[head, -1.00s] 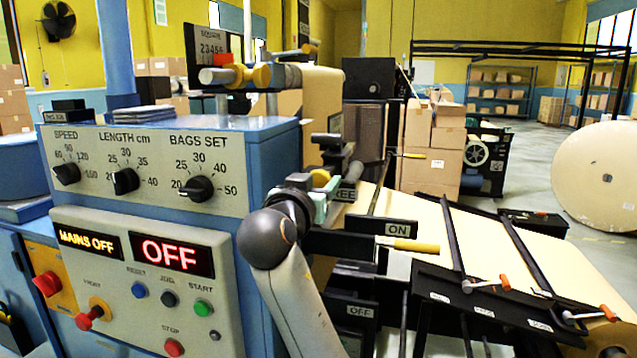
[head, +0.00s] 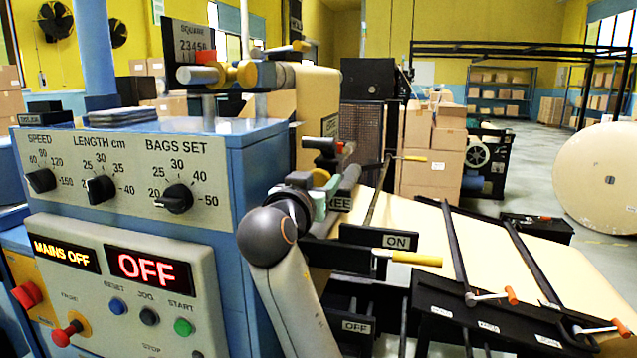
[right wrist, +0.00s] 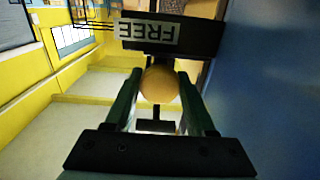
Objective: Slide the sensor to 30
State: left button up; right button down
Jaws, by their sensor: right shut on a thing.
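My right gripper (head: 322,188) is in the middle of the head view, partly hidden by my own wrist. In the right wrist view its two fingers (right wrist: 160,100) are shut on a round yellow knob (right wrist: 160,84). The knob sits in front of a dark block with a FREE label (right wrist: 147,31); this label also shows in the head view (head: 340,204). A small dark block with a red end (head: 322,145) is just above my gripper. I cannot tell whether it is the sensor. No scale mark for 30 is readable beside it. My left gripper is not in view.
The blue machine's panel (head: 120,165) with dials and an OFF display (head: 150,268) stands close on the left. An ON plate (head: 396,241) and a yellow handle (head: 415,258) are right of my gripper. Brown paper (head: 500,250) slopes away under black bars.

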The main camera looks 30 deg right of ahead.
jog(key=shift+s+a, duration=0.1)
jog(key=shift+c, duration=1.2)
grip_release()
jog(key=b+v, duration=0.3)
jog(key=v, duration=0.9)
jog(key=shift+s+a, duration=0.2)
jog(key=shift+s, duration=0.05)
jog(key=shift+c, duration=0.4)
